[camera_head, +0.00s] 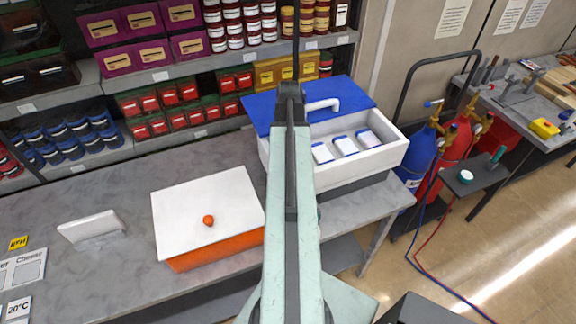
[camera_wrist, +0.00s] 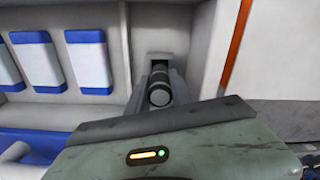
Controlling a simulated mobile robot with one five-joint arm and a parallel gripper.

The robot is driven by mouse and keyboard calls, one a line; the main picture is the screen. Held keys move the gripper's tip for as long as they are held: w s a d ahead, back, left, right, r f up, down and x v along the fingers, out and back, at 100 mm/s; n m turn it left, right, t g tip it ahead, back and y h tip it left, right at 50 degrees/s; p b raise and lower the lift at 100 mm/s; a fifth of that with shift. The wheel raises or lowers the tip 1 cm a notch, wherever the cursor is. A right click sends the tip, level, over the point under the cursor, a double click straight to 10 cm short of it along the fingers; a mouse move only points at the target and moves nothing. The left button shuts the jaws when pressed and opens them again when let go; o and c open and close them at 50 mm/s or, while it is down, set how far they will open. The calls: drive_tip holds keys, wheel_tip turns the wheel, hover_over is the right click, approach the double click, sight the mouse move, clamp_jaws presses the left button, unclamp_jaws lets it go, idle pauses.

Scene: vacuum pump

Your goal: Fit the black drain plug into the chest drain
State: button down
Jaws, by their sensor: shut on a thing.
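The black drain plug (camera_wrist: 159,87) is a short dark cylinder with a grey band, and it sits between the fingers of my gripper (camera_wrist: 159,82) in the wrist view. My gripper is shut on it. A dark recess (camera_wrist: 157,59) in a pale wall lies just beyond the plug. I cannot tell whether the plug's far end is inside it. The open white chest (camera_head: 379,158) has a blue lid (camera_head: 345,92) with a white handle. In the head view my own arm covers part of the chest, and the plug and fingertips cannot be made out.
Several blue-and-white packs (camera_wrist: 88,62) lie inside the chest. An orange box with a white lid (camera_head: 195,205) stands to its left on the grey bench (camera_head: 120,185). Shelves of jars and boxes are behind. Blue and red gas cylinders (camera_head: 421,150) stand right of the chest.

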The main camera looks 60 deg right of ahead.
wheel_tip(320, 180, down, 4)
drive_tip(key=b, duration=0.4)
drive_tip(key=shift+r, duration=0.25)
drive_tip(key=shift+f, duration=0.15)
drive_tip(key=c, duration=1.1)
unclamp_jaws()
drive_tip(key=shift+c, duration=0.2)
wheel_tip(320, 180, up, 13)
drive_tip(key=p, duration=1.2)
drive_tip(key=shift+f+p, duration=0.2)
drive_tip(key=shift+p, duration=0.15)
drive_tip(key=shift+f, duration=0.1)
